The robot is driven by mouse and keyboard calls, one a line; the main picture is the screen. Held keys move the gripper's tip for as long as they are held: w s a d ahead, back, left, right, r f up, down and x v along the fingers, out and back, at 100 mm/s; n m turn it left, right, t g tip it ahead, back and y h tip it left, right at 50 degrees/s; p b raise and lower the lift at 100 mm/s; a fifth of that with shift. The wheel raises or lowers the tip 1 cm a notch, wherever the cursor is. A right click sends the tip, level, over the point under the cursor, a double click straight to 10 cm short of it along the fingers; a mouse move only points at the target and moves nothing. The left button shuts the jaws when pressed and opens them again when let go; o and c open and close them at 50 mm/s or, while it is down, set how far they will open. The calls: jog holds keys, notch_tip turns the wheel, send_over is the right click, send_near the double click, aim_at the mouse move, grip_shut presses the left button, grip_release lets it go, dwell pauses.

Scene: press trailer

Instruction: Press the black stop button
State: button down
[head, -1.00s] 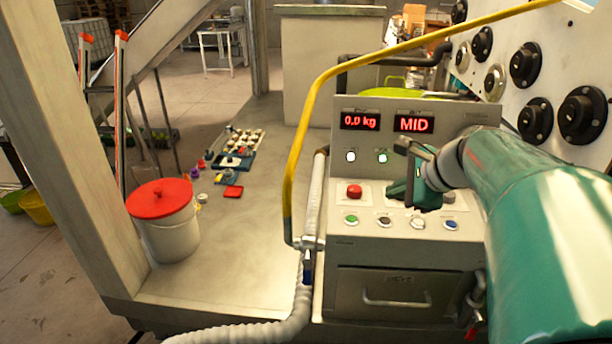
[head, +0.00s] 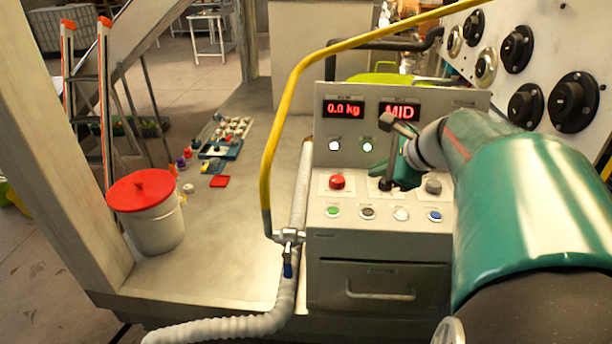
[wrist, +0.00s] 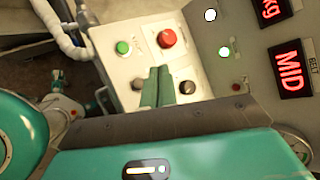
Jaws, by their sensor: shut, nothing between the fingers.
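The black button (head: 367,213) sits in the lower row of the panel, between a green button (head: 333,211) and a white button (head: 401,214). In the wrist view a dark button (wrist: 138,84), partly beside the fingertips, appears to be the same one. My gripper (head: 378,173) is over the panel, above and slightly right of the black button in the head view. Its green fingers (wrist: 157,86) are shut together and empty, pointing at the panel. I cannot tell the exact gap between fingertips and panel.
A red button (head: 337,182) stands up left of my gripper. A blue button (head: 435,216) ends the row at right. Displays (head: 399,110) read 0.0 kg and MID. A yellow rail (head: 282,110) and a ribbed hose (head: 285,302) run along the panel's left side.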

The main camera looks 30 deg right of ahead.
aim_at(372, 214)
jog(key=shift+f, duration=4.2)
jog(key=shift+f, duration=0.1)
jog(key=shift+f, duration=0.3)
jog(key=shift+f, duration=0.4)
jog(key=shift+r, duration=0.85)
jog(key=shift+r, duration=2.5)
